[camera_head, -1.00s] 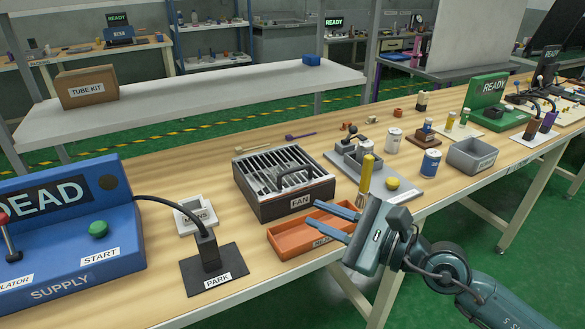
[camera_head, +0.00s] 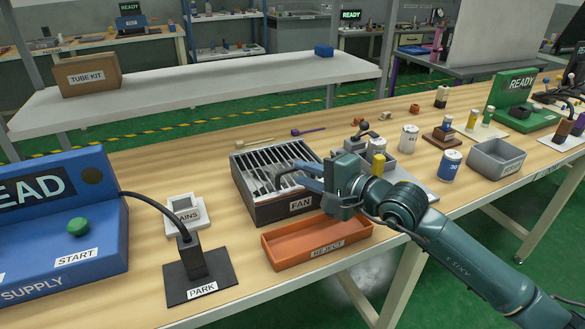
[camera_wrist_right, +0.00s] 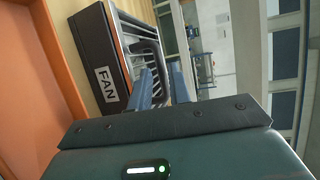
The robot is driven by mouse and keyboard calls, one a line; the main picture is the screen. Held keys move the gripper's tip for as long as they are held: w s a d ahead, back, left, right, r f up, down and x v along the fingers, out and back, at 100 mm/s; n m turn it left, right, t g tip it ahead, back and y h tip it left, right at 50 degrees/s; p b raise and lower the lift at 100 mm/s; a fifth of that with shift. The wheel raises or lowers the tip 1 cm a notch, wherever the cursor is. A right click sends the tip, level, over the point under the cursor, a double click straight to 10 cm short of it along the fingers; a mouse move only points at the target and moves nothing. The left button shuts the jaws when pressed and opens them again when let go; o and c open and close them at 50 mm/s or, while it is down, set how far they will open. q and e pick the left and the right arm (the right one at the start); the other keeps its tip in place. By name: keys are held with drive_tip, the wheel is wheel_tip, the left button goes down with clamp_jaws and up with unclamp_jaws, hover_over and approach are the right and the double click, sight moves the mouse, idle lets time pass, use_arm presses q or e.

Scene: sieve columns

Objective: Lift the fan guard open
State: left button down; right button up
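The fan (camera_head: 280,207) is a dark box on the bench, with a pale slatted guard (camera_head: 265,158) lying flat over its top. The guard's dark arched handle (camera_wrist_right: 146,47) shows in the right wrist view, just ahead of the fingers. My right gripper (camera_head: 299,175) is at the fan's front right, its blue fingers reaching left over the guard at the handle. In the right wrist view the fingers (camera_wrist_right: 161,78) stand apart with a gap between them. I cannot tell whether they touch the handle. The left gripper is not in view.
An orange reject tray (camera_head: 318,240) lies right in front of the fan. A park block (camera_head: 195,258) with a cable and a blue supply unit (camera_head: 60,225) stand to the left.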

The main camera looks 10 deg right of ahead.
sight(295, 171)
drive_tip(key=shift+x, duration=2.1)
drive_tip(key=shift+c, duration=0.2)
clamp_jaws()
